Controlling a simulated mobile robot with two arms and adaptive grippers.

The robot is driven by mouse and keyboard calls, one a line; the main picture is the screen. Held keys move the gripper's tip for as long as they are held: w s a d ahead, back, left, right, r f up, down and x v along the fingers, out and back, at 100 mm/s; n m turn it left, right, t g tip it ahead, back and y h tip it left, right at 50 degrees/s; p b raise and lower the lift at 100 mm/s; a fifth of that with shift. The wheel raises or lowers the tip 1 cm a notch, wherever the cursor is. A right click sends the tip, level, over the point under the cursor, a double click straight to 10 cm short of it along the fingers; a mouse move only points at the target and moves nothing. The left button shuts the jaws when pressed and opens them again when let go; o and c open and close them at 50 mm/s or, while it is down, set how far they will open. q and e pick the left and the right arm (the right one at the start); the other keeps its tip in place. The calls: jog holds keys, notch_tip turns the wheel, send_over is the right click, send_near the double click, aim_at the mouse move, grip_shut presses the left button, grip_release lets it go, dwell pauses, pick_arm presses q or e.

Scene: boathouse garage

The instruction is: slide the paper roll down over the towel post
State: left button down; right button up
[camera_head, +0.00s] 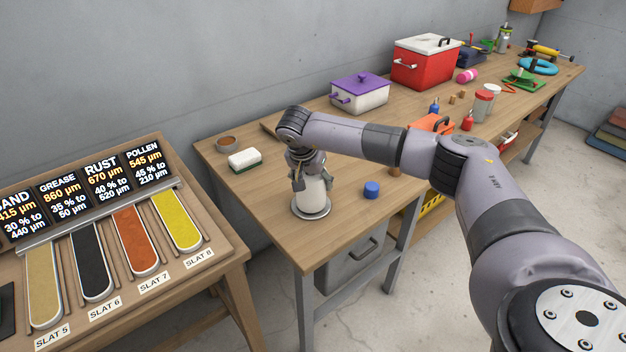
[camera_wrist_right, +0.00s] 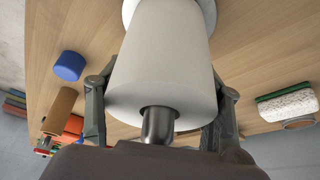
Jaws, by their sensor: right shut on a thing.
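The white paper roll (camera_head: 312,190) stands upright at the near corner of the wooden bench, around the towel post. The post's round metal base (camera_head: 311,210) shows beneath it. In the right wrist view the roll (camera_wrist_right: 165,70) fills the middle, and the post's metal tip (camera_wrist_right: 159,123) sticks out of its near end. The roll's far end is at the pale base; whether it touches cannot be told. My right gripper (camera_head: 311,178) is over the roll, its fingers (camera_wrist_right: 162,108) shut on the roll's sides near the upper end. My left gripper is not in view.
A blue cylinder (camera_head: 372,189) stands right of the roll. A white-and-green sponge (camera_head: 245,160) and a small brown bowl (camera_head: 228,143) lie left. A purple-lidded box (camera_head: 360,93) and red cooler (camera_head: 426,62) stand farther back. A slat display (camera_head: 110,220) is at left.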

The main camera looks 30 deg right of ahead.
jog(key=shift+f, duration=0.25)
jog(key=o, duration=1.3)
jog(key=shift+r, duration=0.15)
